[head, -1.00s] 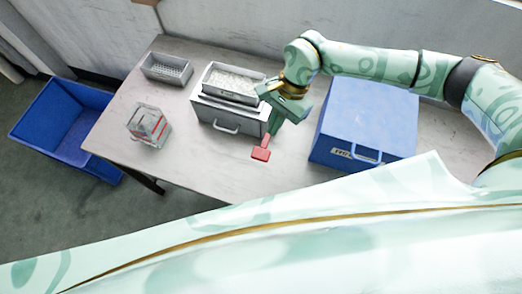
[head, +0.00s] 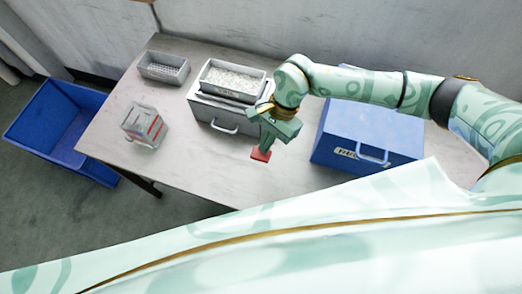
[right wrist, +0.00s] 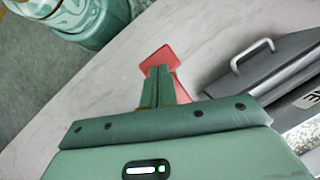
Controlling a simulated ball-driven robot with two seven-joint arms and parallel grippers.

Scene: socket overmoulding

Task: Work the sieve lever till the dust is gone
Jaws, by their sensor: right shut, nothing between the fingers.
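The sieve is a grey box (head: 216,114) with a front handle. Its top tray (head: 232,77) holds pale granules; I cannot make out dust among them. The red lever (head: 260,155) sticks out at the box's front right, and its flat end also shows in the right wrist view (right wrist: 160,58). My right gripper (head: 264,144) is shut and empty, with its fingertips at the lever just behind the flat end. The fingers hide part of the lever's stem, and I cannot tell whether they touch it. My left gripper is not in view.
A blue box with a handle (head: 362,137) stands right of the sieve. A small grey perforated tray (head: 164,67) and a clear container with red bands (head: 144,126) are on the table's left. A blue bin (head: 62,135) stands beside the table. The table's front middle is clear.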

